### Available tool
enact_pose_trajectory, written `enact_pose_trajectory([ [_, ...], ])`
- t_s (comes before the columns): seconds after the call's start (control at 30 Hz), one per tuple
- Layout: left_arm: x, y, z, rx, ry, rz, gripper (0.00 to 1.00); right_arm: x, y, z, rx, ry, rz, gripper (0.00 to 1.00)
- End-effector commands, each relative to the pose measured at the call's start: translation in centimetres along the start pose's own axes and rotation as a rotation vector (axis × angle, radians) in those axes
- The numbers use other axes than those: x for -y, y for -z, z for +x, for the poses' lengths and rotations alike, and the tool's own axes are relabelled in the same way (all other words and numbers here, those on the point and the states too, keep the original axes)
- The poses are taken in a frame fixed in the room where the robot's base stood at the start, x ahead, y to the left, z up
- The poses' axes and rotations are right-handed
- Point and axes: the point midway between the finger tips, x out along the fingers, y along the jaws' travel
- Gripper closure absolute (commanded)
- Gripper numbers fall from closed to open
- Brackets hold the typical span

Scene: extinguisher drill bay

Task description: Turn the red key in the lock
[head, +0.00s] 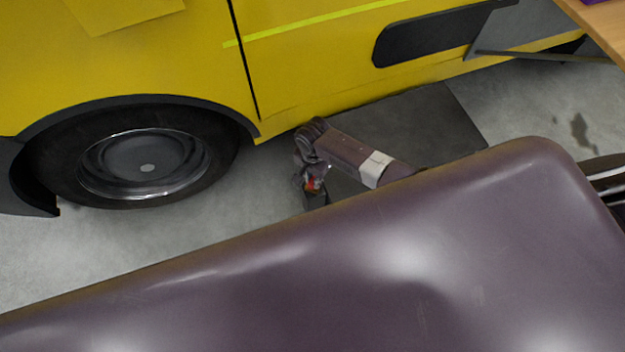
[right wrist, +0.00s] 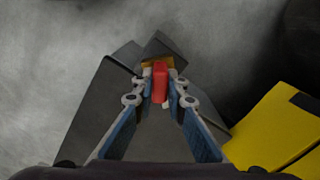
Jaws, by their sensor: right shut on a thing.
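The red key (right wrist: 160,82) shows upright in the right wrist view, between the fingertips of my right gripper (right wrist: 160,90). The gripper is shut on it. A brass-coloured lock part (right wrist: 157,62) shows just beyond the key, on a dark grey block (right wrist: 165,46). I cannot tell how far the key sits in the lock or how far it is turned. In the head view my right gripper (head: 314,188) is small, with a bit of red between its fingers. The lock is hard to make out there. My left gripper is not in view.
A yellow vehicle (head: 330,60) with a large wheel (head: 146,165) stands close behind my right arm. A dark mat (head: 430,120) lies on the grey concrete floor (head: 240,205). A wooden tabletop (head: 605,25) shows at the top right. My own purple body hides the foreground.

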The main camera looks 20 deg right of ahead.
Motion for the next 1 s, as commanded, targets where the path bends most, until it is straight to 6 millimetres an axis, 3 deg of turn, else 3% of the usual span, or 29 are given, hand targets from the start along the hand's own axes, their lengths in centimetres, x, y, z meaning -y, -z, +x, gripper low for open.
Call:
enact_pose_trajectory([
  [1.0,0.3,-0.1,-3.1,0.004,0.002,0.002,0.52,0.0,-0.1,-0.1,0.001,-0.002,0.606,1.00],
])
